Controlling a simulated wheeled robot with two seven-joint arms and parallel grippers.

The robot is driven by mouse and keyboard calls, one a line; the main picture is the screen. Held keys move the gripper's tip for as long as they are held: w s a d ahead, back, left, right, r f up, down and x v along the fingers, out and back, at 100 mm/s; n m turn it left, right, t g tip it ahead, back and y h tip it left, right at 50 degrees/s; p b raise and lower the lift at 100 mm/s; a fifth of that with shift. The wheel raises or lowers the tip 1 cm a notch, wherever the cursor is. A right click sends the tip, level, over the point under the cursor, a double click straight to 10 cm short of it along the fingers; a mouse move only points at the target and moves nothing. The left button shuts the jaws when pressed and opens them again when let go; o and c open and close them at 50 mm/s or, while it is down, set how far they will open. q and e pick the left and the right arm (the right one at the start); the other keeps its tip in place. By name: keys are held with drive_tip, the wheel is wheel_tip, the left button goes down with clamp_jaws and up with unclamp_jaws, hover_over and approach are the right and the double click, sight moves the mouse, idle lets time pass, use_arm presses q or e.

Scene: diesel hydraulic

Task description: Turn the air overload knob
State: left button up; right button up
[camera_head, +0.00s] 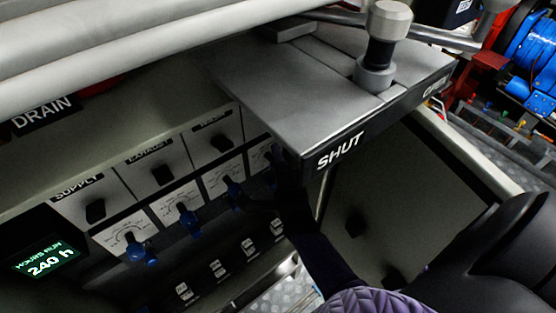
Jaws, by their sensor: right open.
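No label on the panel that I can read says air overload, so I cannot tell which knob it is. A row of black knobs sits under labels, with one knob (95,210) under SUPPLY, one (163,175) under EXHAUST and one (221,142) under a label too blurred to read. Below them are several blue knobs on white dials, among them a left one (137,248), a middle one (188,218) and a right one (233,190). My right gripper (261,182) is open, dark and close to the rightmost blue knobs, partly hiding them. Contact is unclear. My left gripper is not in view.
A grey shelf (290,85) marked SHUT, carrying a grey-topped lever (382,45), overhangs the panel just above my right gripper. A display (43,255) reads 240 h. Small white switches (217,268) line the panel below. Pale pipes (90,45) cross the upper left.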

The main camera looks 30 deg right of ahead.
drive_tip(key=p+v, duration=0.1)
drive_tip(key=v, duration=0.9)
drive_tip(key=shift+p, duration=0.35)
